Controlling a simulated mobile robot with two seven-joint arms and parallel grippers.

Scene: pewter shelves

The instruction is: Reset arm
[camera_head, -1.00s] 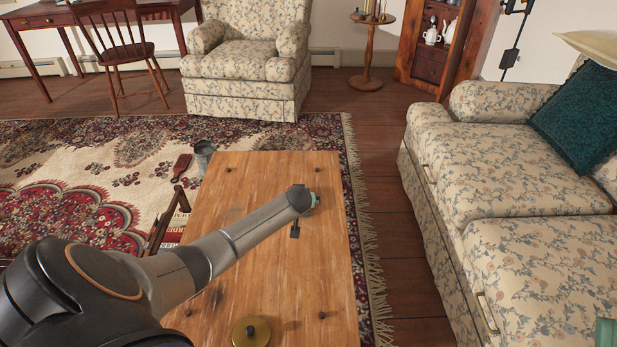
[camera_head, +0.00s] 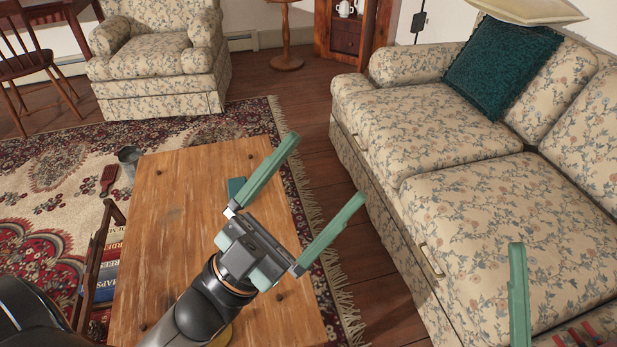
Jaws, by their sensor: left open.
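My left gripper (camera_head: 327,168) reaches in over the wooden coffee table (camera_head: 180,215). Its two long green fingers are spread wide and nothing is between them. They point up and right in the picture, past the table's right side and towards the sofa. A green finger of my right gripper (camera_head: 518,292) stands upright at the lower right, in front of the sofa; the rest of that gripper is mostly cut off by the frame. A small teal object (camera_head: 235,188) shows beside the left gripper, over the table; what it is I cannot tell.
A floral sofa (camera_head: 425,140) with a dark teal cushion (camera_head: 503,65) fills the right. A floral armchair (camera_head: 160,62) stands behind the rug (camera_head: 60,170). A metal bucket (camera_head: 130,160) and a rack of books (camera_head: 105,262) are left of the table.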

